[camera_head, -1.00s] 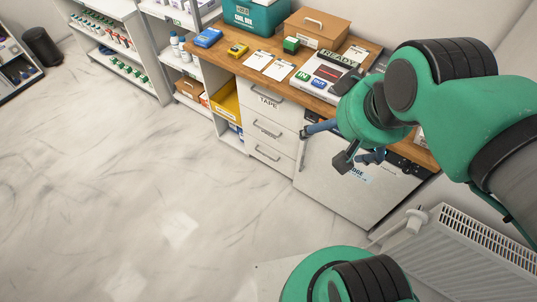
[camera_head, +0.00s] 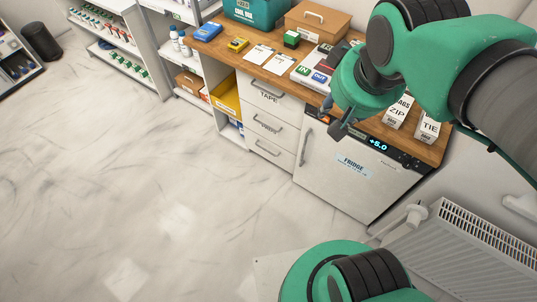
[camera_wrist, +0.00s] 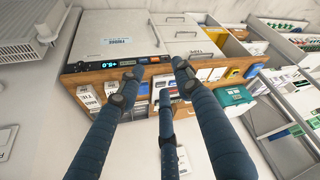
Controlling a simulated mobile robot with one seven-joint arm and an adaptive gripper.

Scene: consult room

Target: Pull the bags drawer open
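A white unit of three stacked drawers stands under the wooden counter, left of the fridge. The top drawer (camera_head: 262,93) is labelled TAPE. The middle drawer (camera_head: 250,119) and bottom drawer (camera_head: 277,158) have labels I cannot read surely, so I cannot tell which is bags. Each has a grey bar handle, and all look shut. The drawer unit also shows in the wrist view (camera_wrist: 195,25), turned over. My gripper (camera_head: 333,116) is by the counter edge at the fridge's top left, right of the drawers and apart from them. Its blue fingers (camera_wrist: 157,74) are spread and empty.
The white fridge (camera_head: 340,183), display lit, stands right of the drawers. The counter (camera_head: 212,50) bears papers, a brown box (camera_head: 317,22), a teal case (camera_head: 257,12) and ZIP and TIE boxes (camera_head: 428,127). A radiator (camera_head: 460,255) is at lower right. The floor before the drawers is clear.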

